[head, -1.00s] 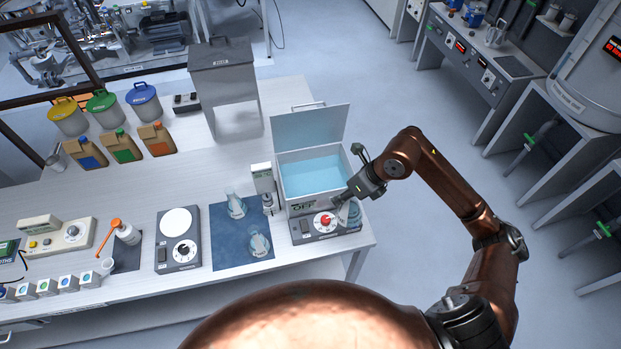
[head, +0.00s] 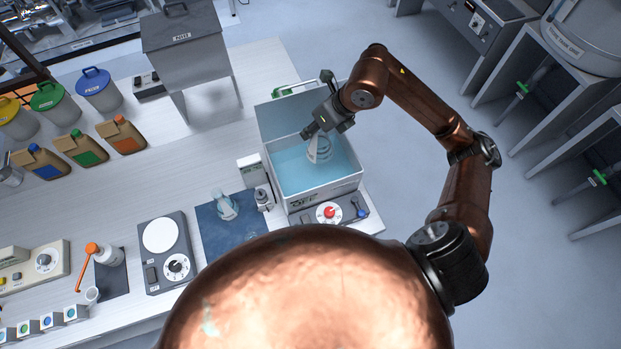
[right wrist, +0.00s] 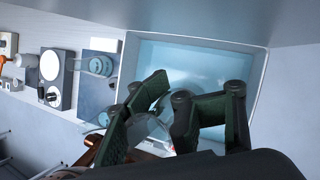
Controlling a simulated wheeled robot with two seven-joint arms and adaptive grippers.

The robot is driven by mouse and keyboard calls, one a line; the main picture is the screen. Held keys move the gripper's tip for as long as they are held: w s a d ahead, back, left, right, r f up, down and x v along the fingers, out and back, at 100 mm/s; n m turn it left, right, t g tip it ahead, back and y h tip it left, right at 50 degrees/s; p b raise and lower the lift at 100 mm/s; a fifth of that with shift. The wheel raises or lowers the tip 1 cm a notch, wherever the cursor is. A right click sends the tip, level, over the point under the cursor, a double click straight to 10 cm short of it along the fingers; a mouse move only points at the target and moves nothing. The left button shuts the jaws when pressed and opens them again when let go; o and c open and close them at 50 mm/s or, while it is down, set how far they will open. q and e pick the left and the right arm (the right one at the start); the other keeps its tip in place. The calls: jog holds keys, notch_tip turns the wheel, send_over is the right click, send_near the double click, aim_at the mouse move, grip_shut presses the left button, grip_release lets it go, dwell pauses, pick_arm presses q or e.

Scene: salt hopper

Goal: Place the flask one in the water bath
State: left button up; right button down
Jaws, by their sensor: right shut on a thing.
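The water bath (head: 342,188) is an open grey-white tank with pale blue water, its lid raised at the back. My right gripper (head: 314,134) is shut on a clear conical flask (head: 319,151) and holds it over the water, inside the bath's outline. I cannot tell whether the flask touches the water. In the right wrist view the gripper (right wrist: 160,118) grips the flask (right wrist: 158,130), partly hidden behind the dark fingers, with the bath water (right wrist: 200,70) beyond. Another flask (head: 224,205) stands on the blue mat (head: 212,232). My left gripper is not in view.
The bath's control panel has a red knob (head: 329,212). A small bottle (head: 263,198) and a white box (head: 250,170) stand left of the bath. A hotplate (head: 166,251) is farther left. The grey hopper (head: 190,45) stands behind. My copper body hides the bench front.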

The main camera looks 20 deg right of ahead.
jog(key=w+m+b, duration=0.1)
jog(key=b, duration=0.1)
jog(key=m, duration=0.1)
send_over(304, 171)
jog(key=shift+t, duration=0.4)
notch_tip(304, 171, down, 17)
jog(key=shift+s+r, duration=0.15)
jog(key=shift+r, duration=0.05)
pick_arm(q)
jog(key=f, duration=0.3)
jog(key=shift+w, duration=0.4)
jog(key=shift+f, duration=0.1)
pick_arm(e)
jog(key=shift+f, duration=0.2)
jog(key=c, duration=1)
grip_release()
jog(key=shift+d, duration=0.1)
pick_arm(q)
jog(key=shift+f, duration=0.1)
pick_arm(e)
jog(key=shift+r, duration=0.1)
